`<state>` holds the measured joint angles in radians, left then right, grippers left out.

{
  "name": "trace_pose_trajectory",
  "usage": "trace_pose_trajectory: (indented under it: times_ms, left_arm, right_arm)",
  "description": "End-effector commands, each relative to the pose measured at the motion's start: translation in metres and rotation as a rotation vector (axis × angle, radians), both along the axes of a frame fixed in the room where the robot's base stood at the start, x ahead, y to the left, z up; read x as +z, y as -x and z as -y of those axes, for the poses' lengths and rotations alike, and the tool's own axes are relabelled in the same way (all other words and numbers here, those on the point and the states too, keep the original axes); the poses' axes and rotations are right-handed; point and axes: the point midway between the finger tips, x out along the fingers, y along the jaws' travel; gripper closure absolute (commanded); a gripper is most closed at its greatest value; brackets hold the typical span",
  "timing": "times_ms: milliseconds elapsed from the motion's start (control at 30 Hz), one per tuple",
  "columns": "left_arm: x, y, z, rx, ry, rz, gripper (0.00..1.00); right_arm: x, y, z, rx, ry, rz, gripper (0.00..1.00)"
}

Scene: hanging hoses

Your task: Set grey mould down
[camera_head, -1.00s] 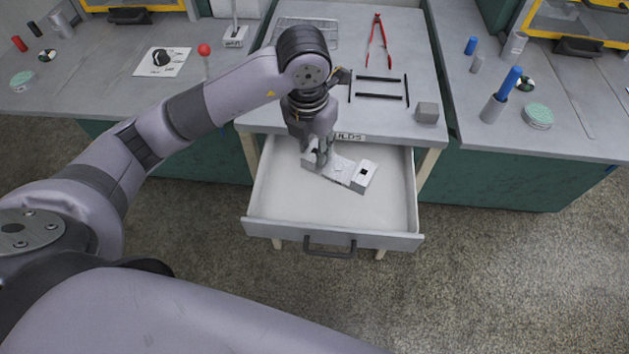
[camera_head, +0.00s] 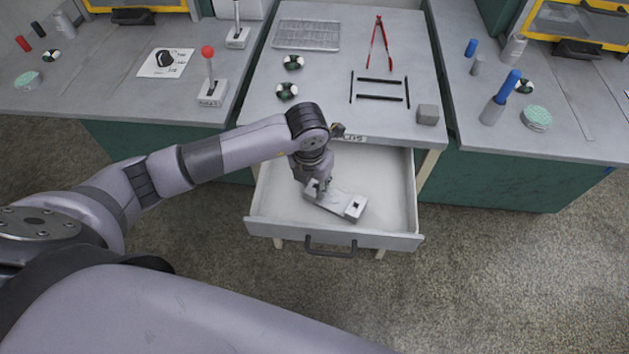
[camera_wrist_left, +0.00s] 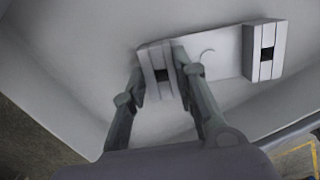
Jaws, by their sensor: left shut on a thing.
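The grey mould (camera_head: 347,205) is a light grey piece with a raised block at each end and a flat part between. It is in the open drawer (camera_head: 277,207), towards the drawer's front. My left gripper (camera_head: 322,190) reaches down into the drawer and is shut on the mould's left block. In the left wrist view, the two fingers of the left gripper (camera_wrist_left: 165,85) stand on either side of that block, and the mould's other block (camera_wrist_left: 264,50) is free at the right. I cannot tell whether the mould touches the drawer floor. My right gripper is not in view.
The table (camera_head: 310,108) above the drawer holds a wire rack (camera_head: 306,35), red tongs (camera_head: 379,45), black bars (camera_head: 381,97) and a grey cube (camera_head: 428,115). A red-knobbed lever (camera_head: 208,75) stands at the left. The drawer's back right is clear.

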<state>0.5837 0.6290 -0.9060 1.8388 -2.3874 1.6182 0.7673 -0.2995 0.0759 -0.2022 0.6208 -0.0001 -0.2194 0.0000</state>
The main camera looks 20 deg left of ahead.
Motion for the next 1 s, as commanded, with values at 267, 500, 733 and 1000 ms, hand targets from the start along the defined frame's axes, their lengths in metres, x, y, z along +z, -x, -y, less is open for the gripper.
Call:
trace_pose_trajectory:
  times_ms: [267, 500, 733, 1000]
  left_arm:
    - [-0.002, 0.0, 0.0, 0.0, 0.001, 0.0, 0.7]
    - [-0.002, 0.0, 0.0, 0.0, 0.001, 0.0, 0.54]
    - [-0.002, 0.0, 0.0, 0.0, 0.001, 0.0, 0.54]
    - [0.016, 0.001, 0.0, -0.002, 0.002, 0.004, 0.54]
  right_arm:
    - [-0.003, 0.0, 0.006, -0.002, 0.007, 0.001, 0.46]
    - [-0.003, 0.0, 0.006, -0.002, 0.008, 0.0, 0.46]
    - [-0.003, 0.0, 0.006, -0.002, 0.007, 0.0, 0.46]
    - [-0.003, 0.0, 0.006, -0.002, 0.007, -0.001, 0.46]
